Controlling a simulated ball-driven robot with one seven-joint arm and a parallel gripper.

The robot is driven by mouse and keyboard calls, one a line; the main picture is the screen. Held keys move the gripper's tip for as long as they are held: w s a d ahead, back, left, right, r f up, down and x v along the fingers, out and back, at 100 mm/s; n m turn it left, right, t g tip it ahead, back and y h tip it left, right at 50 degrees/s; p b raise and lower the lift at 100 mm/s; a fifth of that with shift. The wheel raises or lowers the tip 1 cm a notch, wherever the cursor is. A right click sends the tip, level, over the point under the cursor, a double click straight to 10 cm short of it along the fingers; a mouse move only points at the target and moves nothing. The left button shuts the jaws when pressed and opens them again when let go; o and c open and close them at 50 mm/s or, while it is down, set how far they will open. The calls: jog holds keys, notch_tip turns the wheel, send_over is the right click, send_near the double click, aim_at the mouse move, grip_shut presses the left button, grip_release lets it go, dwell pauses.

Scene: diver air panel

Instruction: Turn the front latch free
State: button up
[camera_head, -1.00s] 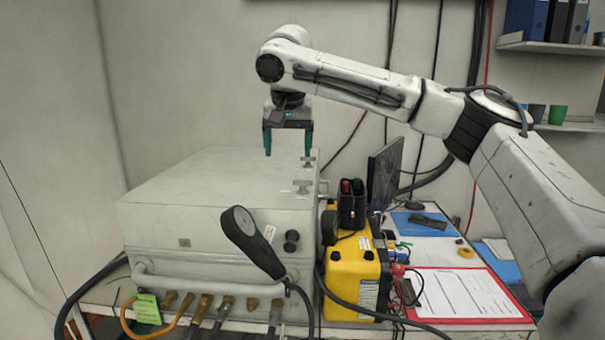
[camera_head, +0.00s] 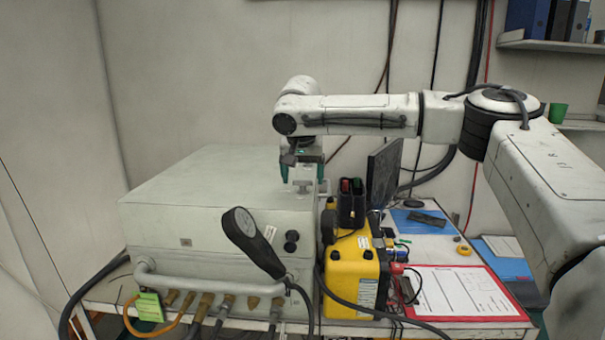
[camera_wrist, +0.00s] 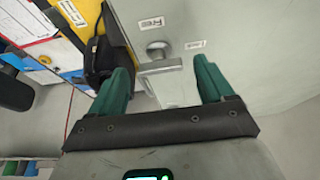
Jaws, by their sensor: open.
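The front latch (camera_head: 302,186) is a small grey fitting on the top of the pale grey case, near its right edge. In the wrist view the latch (camera_wrist: 158,48) shows a rounded metal head beside a flat grey plate (camera_wrist: 170,82). A label reading "Free" lies beyond it, with a second label to its right, too small to read surely. My gripper (camera_head: 302,172) points down over the latch, its green fingers open and empty. In the wrist view my gripper (camera_wrist: 162,64) has one finger on each side of the plate; whether they touch anything cannot be told.
The grey case (camera_head: 200,185) fills the left of the table. A gauge (camera_head: 246,222) on a black holder stands at its front. A yellow unit (camera_head: 352,275), a dark screen (camera_head: 383,172) and a red clipboard (camera_head: 456,295) are to the right. The case top left of my gripper is clear.

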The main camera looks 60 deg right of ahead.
jog(key=shift+f, duration=0.1)
jog(key=shift+c, duration=0.4)
jog(key=c, duration=1)
jog(key=shift+o, duration=0.2)
